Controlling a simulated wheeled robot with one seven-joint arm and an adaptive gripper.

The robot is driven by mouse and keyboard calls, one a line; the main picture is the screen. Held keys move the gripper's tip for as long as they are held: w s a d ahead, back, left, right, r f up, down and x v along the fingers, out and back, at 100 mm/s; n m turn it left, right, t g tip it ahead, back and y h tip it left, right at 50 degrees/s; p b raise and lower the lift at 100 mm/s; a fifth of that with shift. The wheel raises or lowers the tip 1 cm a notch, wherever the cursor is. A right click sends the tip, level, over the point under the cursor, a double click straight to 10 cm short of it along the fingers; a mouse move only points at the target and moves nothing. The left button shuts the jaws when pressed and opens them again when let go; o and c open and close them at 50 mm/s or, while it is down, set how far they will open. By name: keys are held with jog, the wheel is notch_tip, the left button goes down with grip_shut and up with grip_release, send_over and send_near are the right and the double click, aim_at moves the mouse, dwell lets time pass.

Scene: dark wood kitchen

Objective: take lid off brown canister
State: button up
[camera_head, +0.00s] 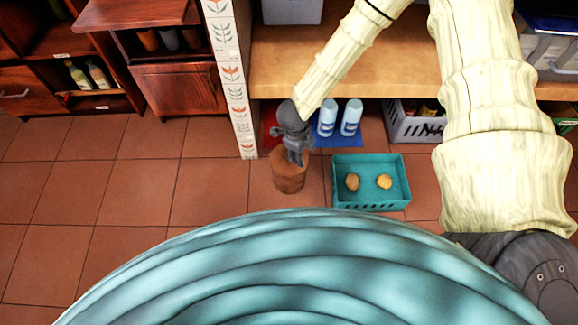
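The brown canister (289,180) stands upright on the tiled floor, left of the teal crate. My gripper (297,160) points down at the canister's top from above and overlaps it in the picture. The gripper hides part of the top, so I cannot make out the lid's edge or whether the fingers touch it. The fingers are too small and dark to tell whether they are open or shut.
A teal crate (371,206) holding two round yellowish-brown items stands close on the right. Two light-blue bottles (327,117) stand behind under a wooden shelf (400,60). A patterned post (233,90) rises behind left. Floor (150,190) on the left is clear.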

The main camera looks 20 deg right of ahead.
jog(key=shift+w+a+f+m+g+y+b, duration=0.15)
jog(key=shift+w+a+f+m+y+b, duration=0.15)
jog(key=shift+w+f+m+b, duration=1.2)
jog(key=shift+w+a+f+m+g+y+b, duration=0.1)
jog(key=shift+w+a+f+m+y+b, duration=0.2)
jog(key=shift+w+f+m+b, duration=1.15)
jog(key=shift+w+a+f+m+g+y+b, duration=0.15)
jog(key=shift+w+a+f+m+y+b, duration=0.15)
jog(key=shift+w+f+m+b, duration=1.2)
jog(key=shift+s+d+f+b, duration=0.1)
jog(key=shift+s+f+b, duration=0.05)
jog(key=shift+f+b, duration=0.95)
jog(key=shift+s+f+b, duration=0.1)
jog(key=shift+f+b, duration=0.9)
jog(key=shift+f, duration=0.15)
jog(key=c, duration=1)
